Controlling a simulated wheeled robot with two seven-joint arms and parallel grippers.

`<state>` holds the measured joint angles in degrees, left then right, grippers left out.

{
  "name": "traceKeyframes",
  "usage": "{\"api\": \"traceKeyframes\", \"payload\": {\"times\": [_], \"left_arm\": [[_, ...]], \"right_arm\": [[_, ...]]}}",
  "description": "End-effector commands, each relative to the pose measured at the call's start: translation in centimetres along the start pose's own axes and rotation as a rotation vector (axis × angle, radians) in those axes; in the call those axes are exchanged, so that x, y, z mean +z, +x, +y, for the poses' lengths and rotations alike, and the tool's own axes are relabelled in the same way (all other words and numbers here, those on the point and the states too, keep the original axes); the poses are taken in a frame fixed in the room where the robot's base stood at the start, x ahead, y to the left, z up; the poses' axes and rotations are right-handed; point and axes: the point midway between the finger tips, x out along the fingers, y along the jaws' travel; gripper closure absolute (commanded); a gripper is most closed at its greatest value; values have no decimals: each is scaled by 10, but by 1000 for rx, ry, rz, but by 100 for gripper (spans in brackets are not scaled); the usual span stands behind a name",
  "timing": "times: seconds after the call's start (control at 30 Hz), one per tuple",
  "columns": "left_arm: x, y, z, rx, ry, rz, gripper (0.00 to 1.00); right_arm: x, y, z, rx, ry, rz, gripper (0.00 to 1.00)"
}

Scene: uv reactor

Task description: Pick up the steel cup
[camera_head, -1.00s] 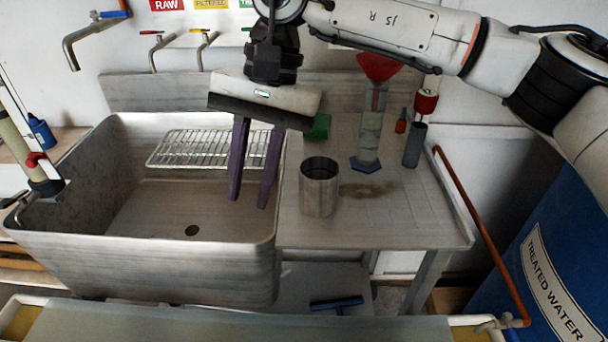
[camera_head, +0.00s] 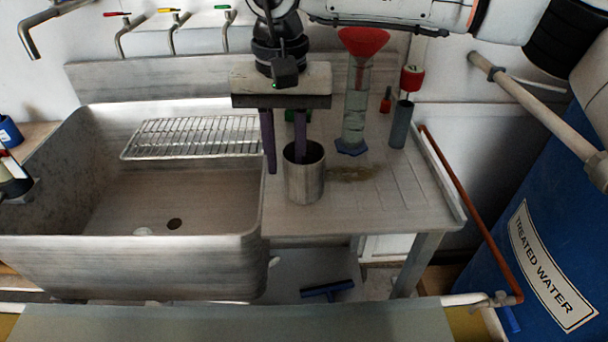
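The steel cup (camera_head: 304,182) is a plain grey cylinder standing upright on the drainboard (camera_head: 390,205), just right of the sink. My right gripper (camera_head: 285,166) points down over it with two purple fingers spread apart. One finger goes down into the cup's mouth, and its tip is hidden inside. The other finger hangs outside, left of the cup wall. A gap shows between that outer finger and the wall, so the gripper looks open astride the left rim. My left gripper is not in view.
The sink (camera_head: 170,245) with a wire rack (camera_head: 190,138) lies left. Behind and right of the cup stand a tall clear cylinder with a red funnel (camera_head: 364,42), a grey tube (camera_head: 400,125) and a small red bottle (camera_head: 386,100). The drainboard's front right is clear.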

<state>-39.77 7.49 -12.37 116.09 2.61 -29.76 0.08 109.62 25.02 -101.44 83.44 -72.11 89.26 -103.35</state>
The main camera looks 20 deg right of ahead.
Motion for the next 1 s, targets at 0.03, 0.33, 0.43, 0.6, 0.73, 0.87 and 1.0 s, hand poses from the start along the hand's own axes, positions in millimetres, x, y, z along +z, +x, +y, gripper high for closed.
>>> {"api": "traceKeyframes", "payload": {"times": [0.03,0.33,0.43,0.6,0.73,0.87,1.0], "left_arm": [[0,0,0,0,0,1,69],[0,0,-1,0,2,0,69],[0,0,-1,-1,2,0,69],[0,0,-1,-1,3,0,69],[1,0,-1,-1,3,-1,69],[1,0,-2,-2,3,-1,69],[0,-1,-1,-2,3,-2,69]], "right_arm": [[0,7,0,2,0,-1,76],[0,12,0,-1,0,0,76],[0,12,0,-1,0,0,91],[0,12,0,-1,0,0,100],[0,11,0,-1,0,0,100],[0,9,-1,-2,0,1,100],[0,-7,-1,-3,1,3,100]]}}
